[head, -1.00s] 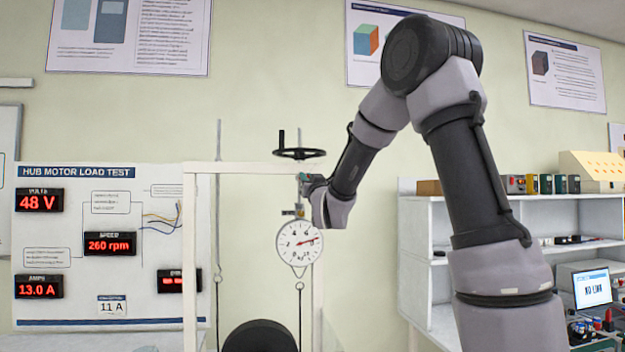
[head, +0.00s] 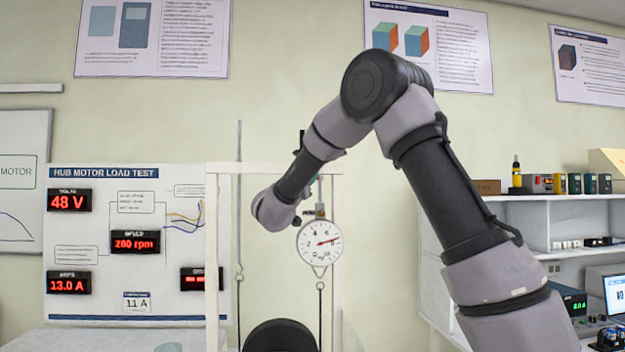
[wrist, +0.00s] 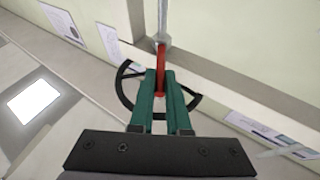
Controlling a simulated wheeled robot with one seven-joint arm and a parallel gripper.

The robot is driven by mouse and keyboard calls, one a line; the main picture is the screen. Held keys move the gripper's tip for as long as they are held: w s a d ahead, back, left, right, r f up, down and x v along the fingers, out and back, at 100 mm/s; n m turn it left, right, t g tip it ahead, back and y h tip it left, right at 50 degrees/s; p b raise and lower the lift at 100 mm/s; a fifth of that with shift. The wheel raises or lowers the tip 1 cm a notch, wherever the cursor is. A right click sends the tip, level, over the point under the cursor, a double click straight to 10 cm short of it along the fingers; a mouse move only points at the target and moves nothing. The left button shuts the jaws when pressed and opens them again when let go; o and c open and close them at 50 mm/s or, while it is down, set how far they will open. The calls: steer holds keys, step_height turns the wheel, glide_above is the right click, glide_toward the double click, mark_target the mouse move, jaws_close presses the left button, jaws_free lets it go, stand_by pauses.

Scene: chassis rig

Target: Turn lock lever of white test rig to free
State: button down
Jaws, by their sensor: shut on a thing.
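The white test rig (head: 212,265) stands left of centre in the head view as a pale upright frame with a dial gauge (head: 320,241) hanging in it. In the wrist view the red lever (wrist: 161,54) hangs from a grey threaded rod and lies between the green fingers of my gripper (wrist: 160,76). My gripper is shut on the red lever. A black handwheel (wrist: 127,88) shows behind the fingers. In the head view my forearm and wrist hide the lever and most of the handwheel; only a bit of green finger shows near the top crossbar.
A display board (head: 120,215) with red readouts stands left of the rig. A black wheel (head: 280,337) sits low inside the frame. Shelves (head: 570,199) with small devices are at the right, behind my arm. A wall lies behind the rig.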

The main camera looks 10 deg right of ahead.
steer(key=shift+r, duration=0.15)
steer(key=c, duration=0.9)
jaws_free()
steer(key=shift+a, duration=0.1)
steer(key=v, duration=1)
steer(key=shift+s+a+f, duration=0.15)
steer(key=shift+s+f, duration=0.05)
steer(key=shift+f, duration=0.1)
